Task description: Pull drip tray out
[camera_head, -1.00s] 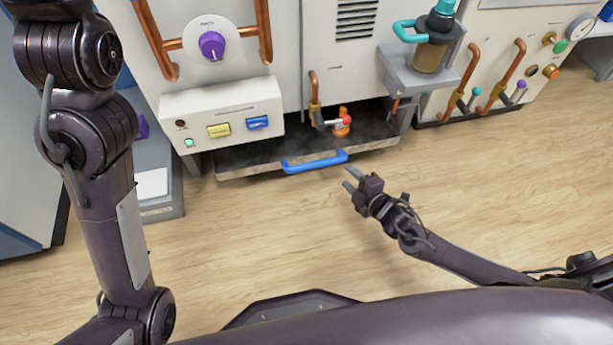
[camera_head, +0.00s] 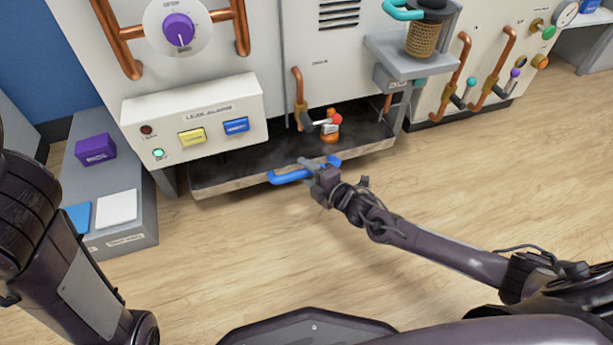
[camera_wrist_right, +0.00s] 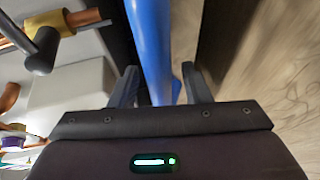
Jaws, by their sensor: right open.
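The drip tray (camera_head: 235,178) is a dark, wide tray low under the machine, with a pale front edge. Its blue bar handle (camera_head: 290,176) sticks out at the front. My right gripper (camera_head: 308,164) is at the right part of the handle. In the right wrist view the blue handle (camera_wrist_right: 152,50) runs between the two open fingers (camera_wrist_right: 160,88), with gaps on both sides. My left arm shows at the left edge of the head view, but its gripper is out of the picture.
A valve with a red knob and orange base (camera_head: 331,130) stands above the tray. A control box (camera_head: 195,120) overhangs its left part. A low grey bench (camera_head: 130,190) with a purple box (camera_head: 95,149) is at left. The wooden floor (camera_head: 250,260) in front is clear.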

